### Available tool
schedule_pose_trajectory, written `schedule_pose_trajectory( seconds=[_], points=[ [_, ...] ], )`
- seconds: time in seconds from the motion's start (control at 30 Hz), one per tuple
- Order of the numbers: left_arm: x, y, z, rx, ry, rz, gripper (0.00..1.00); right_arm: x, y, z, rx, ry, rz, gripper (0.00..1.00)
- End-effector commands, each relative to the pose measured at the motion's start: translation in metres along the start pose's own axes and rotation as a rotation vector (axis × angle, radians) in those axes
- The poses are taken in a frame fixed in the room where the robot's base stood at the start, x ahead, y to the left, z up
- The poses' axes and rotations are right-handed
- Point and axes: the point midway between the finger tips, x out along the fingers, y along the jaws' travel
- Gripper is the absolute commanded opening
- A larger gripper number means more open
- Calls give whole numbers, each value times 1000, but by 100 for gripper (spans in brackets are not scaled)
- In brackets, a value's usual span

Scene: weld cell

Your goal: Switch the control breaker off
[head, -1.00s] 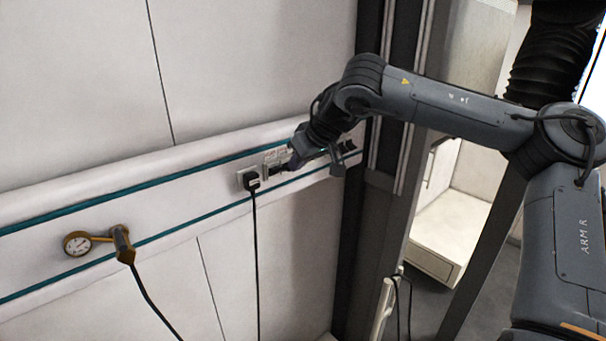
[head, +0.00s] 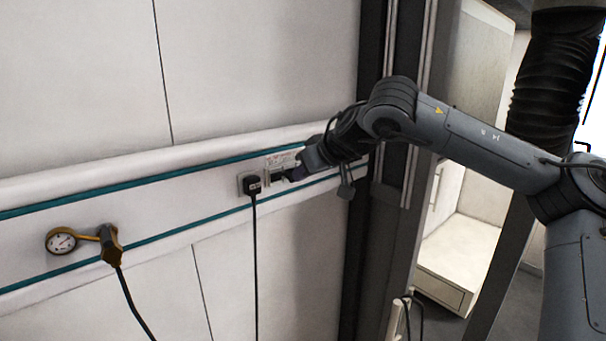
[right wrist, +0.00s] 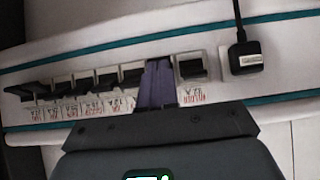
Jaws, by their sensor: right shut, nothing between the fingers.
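A row of breakers with black levers is set in the wall rail, above printed labels in the right wrist view. One breaker (right wrist: 190,68) is right of my fingers; several others (right wrist: 108,82) are to the left. The labels are too blurred for me to tell which is the control breaker. My right gripper (right wrist: 158,84) is shut and empty, its purple fingers at the row between two levers. They hide what is behind them; I cannot tell whether they touch a lever. In the head view the right gripper (head: 296,173) is at the breaker strip (head: 281,160). My left gripper is out of view.
A black plug (head: 252,186) with a hanging cable is beside the breakers and shows in the right wrist view (right wrist: 244,57). A round gauge (head: 61,241) and a yellow-black fitting (head: 110,244) are further left. A dark post (head: 378,140) stands right of the rail.

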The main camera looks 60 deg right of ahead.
Motion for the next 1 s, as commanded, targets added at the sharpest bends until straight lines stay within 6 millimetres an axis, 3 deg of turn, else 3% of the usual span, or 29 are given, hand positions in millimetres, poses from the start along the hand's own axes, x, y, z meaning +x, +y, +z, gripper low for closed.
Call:
schedule_pose_trajectory(
  seconds=[0.3,0.77,1.0],
  points=[
    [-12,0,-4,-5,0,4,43,-8,0,-10,0,-1,0,0],
    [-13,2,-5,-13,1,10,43,-10,0,-11,0,0,-1,0],
    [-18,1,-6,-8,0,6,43,-32,-3,-14,-3,2,-5,0]
  ],
)
